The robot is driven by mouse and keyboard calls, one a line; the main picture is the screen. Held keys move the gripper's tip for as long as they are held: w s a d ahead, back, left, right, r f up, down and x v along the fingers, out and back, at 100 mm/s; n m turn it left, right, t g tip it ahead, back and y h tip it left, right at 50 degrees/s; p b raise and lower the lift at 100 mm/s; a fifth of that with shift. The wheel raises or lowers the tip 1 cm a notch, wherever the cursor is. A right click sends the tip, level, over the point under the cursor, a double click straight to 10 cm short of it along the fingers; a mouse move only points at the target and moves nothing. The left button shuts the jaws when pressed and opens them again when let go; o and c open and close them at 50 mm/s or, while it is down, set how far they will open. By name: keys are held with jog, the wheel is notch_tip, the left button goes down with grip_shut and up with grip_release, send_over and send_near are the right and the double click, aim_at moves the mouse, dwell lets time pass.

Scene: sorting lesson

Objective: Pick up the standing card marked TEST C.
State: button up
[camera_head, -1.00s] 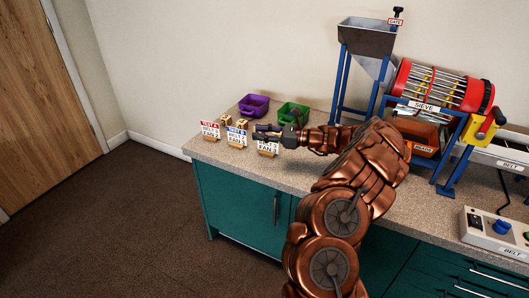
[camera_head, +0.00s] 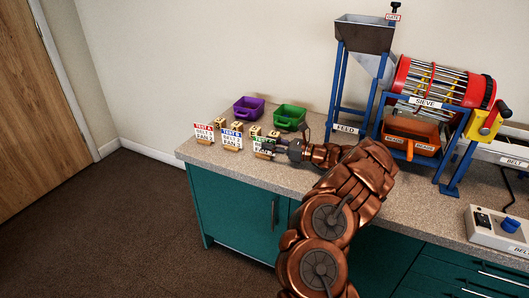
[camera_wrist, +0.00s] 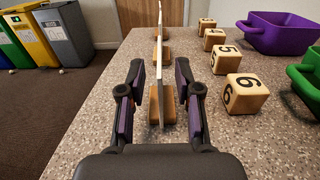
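The third standing card (camera_head: 262,144), with a green heading, is at the right end of a row of cards on the counter; its lettering is partly covered by my gripper (camera_head: 269,147). In the wrist view the nearest card (camera_wrist: 160,85) shows edge-on, upright in a wooden foot (camera_wrist: 168,104). My gripper (camera_wrist: 159,95) is open, with one finger on each side of this card and a gap on both sides. The red TEST A card (camera_head: 203,132) and blue TEST B card (camera_head: 232,140) stand to its left.
Several numbered wooden cubes (camera_wrist: 245,93) stand close behind the cards. A purple bin (camera_head: 249,107) and a green bin (camera_head: 289,117) are farther back. The feed and sieve machine (camera_head: 430,85) stands at the right. The counter's front edge is close to the cards.

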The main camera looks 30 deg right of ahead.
aim_at(258, 152)
jog(key=x, duration=0.5)
jog(key=shift+f, duration=0.1)
grip_shut()
